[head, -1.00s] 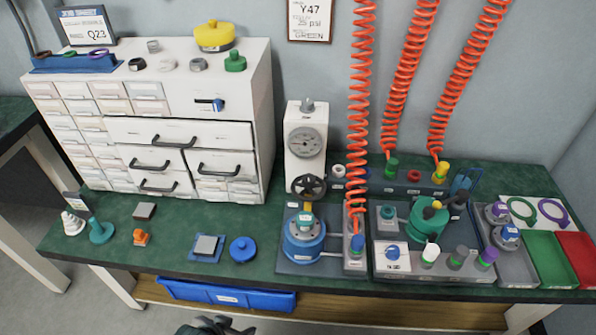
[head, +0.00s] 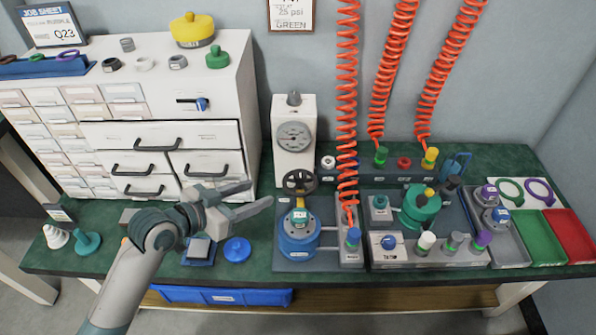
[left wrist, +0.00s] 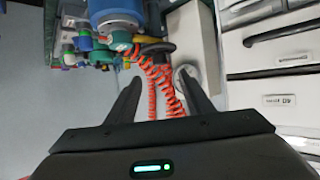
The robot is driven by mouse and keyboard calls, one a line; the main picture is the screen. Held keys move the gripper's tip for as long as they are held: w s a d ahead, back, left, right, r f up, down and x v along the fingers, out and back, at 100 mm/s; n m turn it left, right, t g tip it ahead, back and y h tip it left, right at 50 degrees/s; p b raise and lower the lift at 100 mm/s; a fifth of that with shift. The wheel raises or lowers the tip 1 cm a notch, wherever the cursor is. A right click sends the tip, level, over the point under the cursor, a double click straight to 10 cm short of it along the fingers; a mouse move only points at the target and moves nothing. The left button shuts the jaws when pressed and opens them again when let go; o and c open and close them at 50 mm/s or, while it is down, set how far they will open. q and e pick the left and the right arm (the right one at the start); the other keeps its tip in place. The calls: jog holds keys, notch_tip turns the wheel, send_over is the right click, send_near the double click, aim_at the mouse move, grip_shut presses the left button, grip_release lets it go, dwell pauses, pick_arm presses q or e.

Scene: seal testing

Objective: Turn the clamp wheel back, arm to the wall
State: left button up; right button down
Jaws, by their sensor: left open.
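The black clamp wheel (head: 300,182) sits at the front of the white gauge post (head: 294,150), above the blue round vessel (head: 299,238) with a yellow-topped fitting. A coiled orange hose hangs just right of the wheel. My left gripper (head: 262,194) is open and empty, to the left of the wheel and apart from it, its fingers pointing right. In the left wrist view, the open fingers (left wrist: 160,95) frame the orange hoses; the blue vessel (left wrist: 116,12) and the dark wheel (left wrist: 157,47) show beyond them, partly overlapped. I cannot make out the clamp arm clearly. My right gripper is out of view.
A white drawer cabinet (head: 215,85) stands behind my left arm. A blue pad (head: 198,252) and a blue disc (head: 237,250) lie below my gripper.

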pick_arm(q)
jog(key=r, duration=0.1)
send_near(299, 174)
jog(key=x, duration=0.3)
jog(key=p+x, duration=0.1)
jog(key=x, duration=0.5)
jog(key=shift+w+d+f, duration=0.1)
jog(key=shift+w, duration=0.05)
jog(key=shift+w+d+f, duration=0.15)
jog(key=shift+w+d, duration=0.1)
jog(key=shift+w, duration=0.1)
jog(key=shift+d, duration=0.1)
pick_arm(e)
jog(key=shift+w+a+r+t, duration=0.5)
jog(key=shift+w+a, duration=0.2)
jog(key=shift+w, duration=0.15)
